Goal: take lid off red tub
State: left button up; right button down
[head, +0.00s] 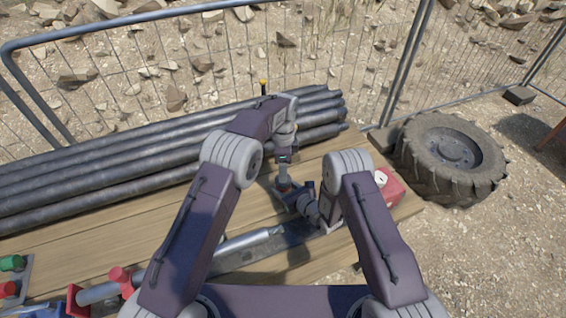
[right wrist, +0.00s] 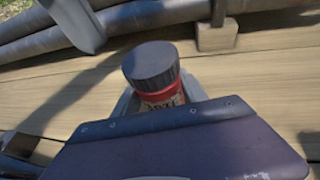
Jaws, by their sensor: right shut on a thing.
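The red tub (right wrist: 162,98) stands upright in the right wrist view, with its dark grey ribbed lid (right wrist: 150,65) on top. My right gripper (head: 300,197) is low over the table and shut on the tub; the dark gripper housing hides the tub's lower part in the wrist view. My left gripper (head: 284,176) points down close above the same spot in the head view. Its fingers are too small there to tell if they are open or shut, or if they touch the lid. A grey part at the wrist view's upper left stands apart from the lid.
The plank table (head: 110,235) carries a stack of dark pipes (head: 150,150) along its back. A red box (head: 391,187) sits at its right end. Red and green fittings (head: 12,264) lie front left. A tyre (head: 452,155) and a mesh fence (head: 330,50) stand beyond.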

pick_arm(q)
notch_tip(320, 180, down, 6)
jog(key=shift+r, duration=0.15)
jog(key=c, duration=1.2)
jog(key=n, duration=0.6)
jog(key=shift+c, duration=0.3)
jog(key=n, duration=0.6)
jog(key=shift+r+n, duration=0.1)
jog(key=shift+n, duration=0.2)
jog(key=shift+r, duration=0.1)
jog(key=shift+r, duration=1)
